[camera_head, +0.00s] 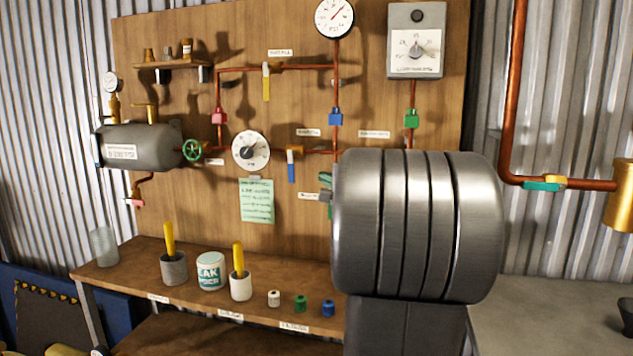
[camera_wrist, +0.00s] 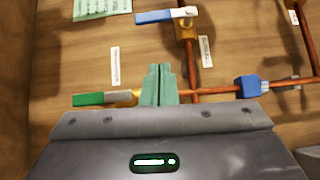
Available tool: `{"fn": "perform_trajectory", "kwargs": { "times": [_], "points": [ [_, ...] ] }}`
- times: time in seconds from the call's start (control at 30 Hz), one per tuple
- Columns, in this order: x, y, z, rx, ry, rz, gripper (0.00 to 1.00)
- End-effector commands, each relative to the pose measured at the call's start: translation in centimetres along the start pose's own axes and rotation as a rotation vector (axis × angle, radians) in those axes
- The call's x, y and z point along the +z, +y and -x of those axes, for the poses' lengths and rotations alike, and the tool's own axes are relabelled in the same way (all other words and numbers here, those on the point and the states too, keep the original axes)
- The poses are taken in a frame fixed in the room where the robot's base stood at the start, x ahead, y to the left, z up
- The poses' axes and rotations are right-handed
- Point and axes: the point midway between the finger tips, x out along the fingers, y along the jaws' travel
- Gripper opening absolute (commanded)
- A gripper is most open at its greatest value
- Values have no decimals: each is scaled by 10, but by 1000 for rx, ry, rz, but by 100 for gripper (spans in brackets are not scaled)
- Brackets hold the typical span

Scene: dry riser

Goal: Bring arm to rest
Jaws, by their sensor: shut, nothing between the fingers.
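My gripper (camera_wrist: 158,85) shows in the wrist view with its two green fingers together and nothing between them. The fingers point at the wooden board (camera_head: 300,220). They overlap a copper pipe beside a valve with a green and grey lever (camera_wrist: 100,98). I cannot tell whether they touch it. In the head view my big grey arm link covers the lower right of the board and hides most of the gripper.
A valve with a blue lever (camera_head: 291,172) is close by, with a round dial (camera_head: 250,151) to its left. A grey tank (camera_head: 142,148) is at far left. The bench (camera_head: 140,275) below holds a white tin (camera_head: 210,272), holders and small caps. Copper pipe (camera_head: 515,90) runs at right.

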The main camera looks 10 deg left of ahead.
Motion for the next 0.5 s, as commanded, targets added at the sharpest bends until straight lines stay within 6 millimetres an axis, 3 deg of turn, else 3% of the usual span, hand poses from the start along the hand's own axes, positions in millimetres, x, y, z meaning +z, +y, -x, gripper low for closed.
{"fn": "perform_trajectory", "kwargs": {
  "times": [0.2,0.5],
  "points": [
    [0,-2,43,-1,2,1,0],
    [1,-3,61,0,-1,0,0]
  ]
}}
